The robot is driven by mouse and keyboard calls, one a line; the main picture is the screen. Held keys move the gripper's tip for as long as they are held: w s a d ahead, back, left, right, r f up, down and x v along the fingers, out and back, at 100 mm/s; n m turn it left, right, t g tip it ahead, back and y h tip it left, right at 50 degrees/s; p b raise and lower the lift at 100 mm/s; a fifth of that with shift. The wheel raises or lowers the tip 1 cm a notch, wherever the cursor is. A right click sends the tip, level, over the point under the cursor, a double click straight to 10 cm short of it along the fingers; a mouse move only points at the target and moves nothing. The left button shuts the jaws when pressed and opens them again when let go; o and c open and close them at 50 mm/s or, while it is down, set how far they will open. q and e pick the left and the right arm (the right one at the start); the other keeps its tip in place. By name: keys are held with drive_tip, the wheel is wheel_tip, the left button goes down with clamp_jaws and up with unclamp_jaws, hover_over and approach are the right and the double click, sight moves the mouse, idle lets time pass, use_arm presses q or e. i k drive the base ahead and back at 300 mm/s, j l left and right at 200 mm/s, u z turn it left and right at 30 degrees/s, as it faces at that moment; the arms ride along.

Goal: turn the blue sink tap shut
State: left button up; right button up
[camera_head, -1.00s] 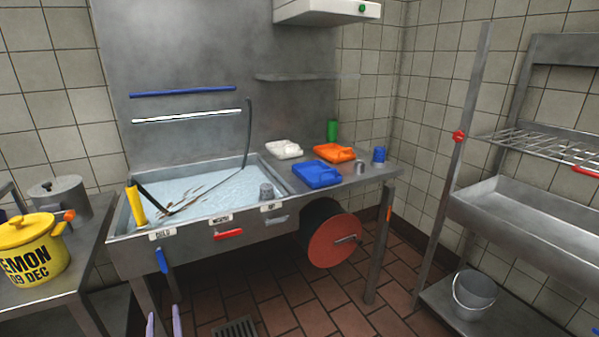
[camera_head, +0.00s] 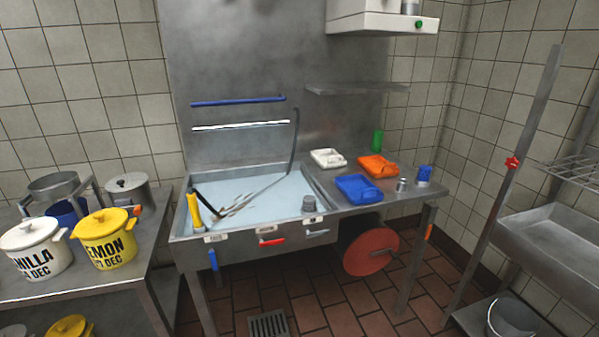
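The blue tap handle (camera_head: 212,259) hangs downward at the front left of the steel sink, below its front edge. The sink (camera_head: 182,222) holds pale, cloudy water with a yellow-handled tool (camera_head: 195,211) and dark utensils leaning in it. A red lever (camera_head: 271,241) and a grey lever (camera_head: 317,233) sit on the sink's front face, to the right of the blue handle, and both lie roughly level. Small labels are on the front rim; I cannot read them surely. Neither of my grippers shows in this view.
A red reel (camera_head: 371,252) is under the right counter. The tiled floor before the sink looks clear, with a drain grate (camera_head: 269,326).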

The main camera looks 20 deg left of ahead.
sight(212, 253)
drive_tip(key=u, duration=0.9)
